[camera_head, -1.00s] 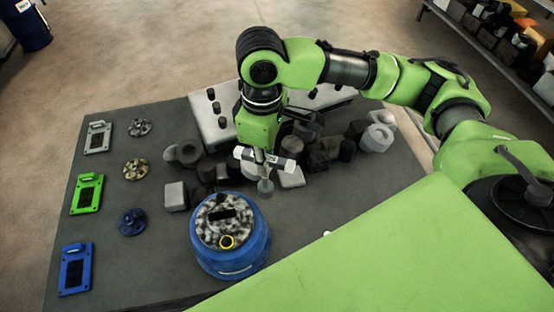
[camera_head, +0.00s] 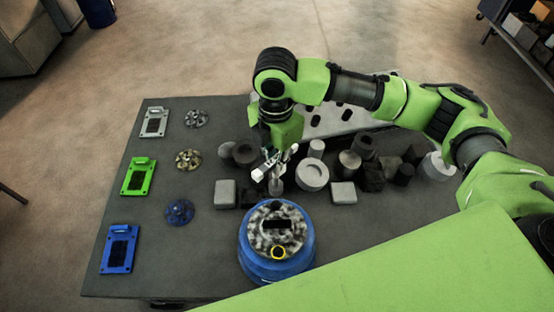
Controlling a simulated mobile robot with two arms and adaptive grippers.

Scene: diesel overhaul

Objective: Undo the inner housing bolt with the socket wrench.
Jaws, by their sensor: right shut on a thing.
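The blue round housing (camera_head: 247,250) stands on the table, with a mottled grey top (camera_head: 262,233). I cannot tell for certain which part is the inner bolt. My right gripper (camera_head: 277,160) points down just beyond the housing, shut on the pale socket wrench (camera_head: 262,171). The wrench's grey socket end (camera_head: 275,186) hangs downward near the housing's far edge; contact cannot be told. My left gripper is not in view.
Several grey and dark cylinders and blocks, such as a pale ring (camera_head: 312,176), crowd the table behind and right of the housing. Grey, green (camera_head: 139,177) and blue plates and several round fan-like discs (camera_head: 179,212) lie at left. The table (camera_head: 205,262) is clear left of the housing.

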